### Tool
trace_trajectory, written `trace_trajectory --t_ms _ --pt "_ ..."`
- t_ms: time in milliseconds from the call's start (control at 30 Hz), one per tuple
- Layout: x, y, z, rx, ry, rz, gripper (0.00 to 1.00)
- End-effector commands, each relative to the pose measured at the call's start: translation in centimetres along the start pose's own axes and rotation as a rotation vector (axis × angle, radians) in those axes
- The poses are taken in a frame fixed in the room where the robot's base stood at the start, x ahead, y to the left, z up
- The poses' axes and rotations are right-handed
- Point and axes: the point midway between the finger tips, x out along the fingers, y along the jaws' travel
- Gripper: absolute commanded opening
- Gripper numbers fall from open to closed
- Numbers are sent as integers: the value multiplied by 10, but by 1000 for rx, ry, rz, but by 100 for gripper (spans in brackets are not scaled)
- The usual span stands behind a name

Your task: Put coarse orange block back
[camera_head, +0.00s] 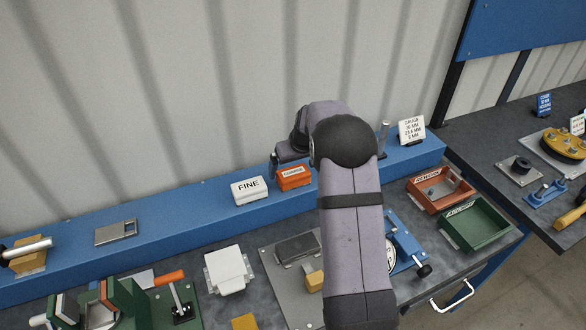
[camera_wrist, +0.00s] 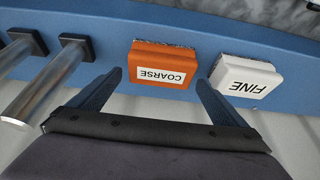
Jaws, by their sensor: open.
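The coarse orange block (camera_head: 293,177) rests on the blue ledge (camera_head: 200,213), just right of the white FINE block (camera_head: 249,190). In the wrist view the orange block (camera_wrist: 162,65) shows its COARSE label upside down, with the white FINE block (camera_wrist: 246,77) to its right. My gripper (camera_wrist: 158,82) is open, its two dark fingers spread to either side of the orange block's near edge. The fingers look empty and I see no contact with the block. In the head view my arm hides much of the gripper.
Two metal posts (camera_wrist: 52,75) stand on the ledge left of the orange block in the wrist view. A gauge sign (camera_head: 411,130) stands farther along. Red (camera_head: 440,190) and green (camera_head: 474,223) trays sit on the dark bench. The wall is close behind the ledge.

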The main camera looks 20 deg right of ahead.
Motion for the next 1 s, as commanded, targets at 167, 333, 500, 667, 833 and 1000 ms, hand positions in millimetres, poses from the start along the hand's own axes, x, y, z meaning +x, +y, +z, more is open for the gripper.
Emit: trace_trajectory --t_ms 167,333,500,667,833,1000 --pt "-22 0 1 1 2 1 96" --pt "-52 1 1 1 3 2 96" --pt "-81 1 1 1 2 2 96" --pt "-100 0 0 0 2 1 96" --pt "-111 0 1 1 0 0 96" --pt "-112 0 1 1 -2 0 96"
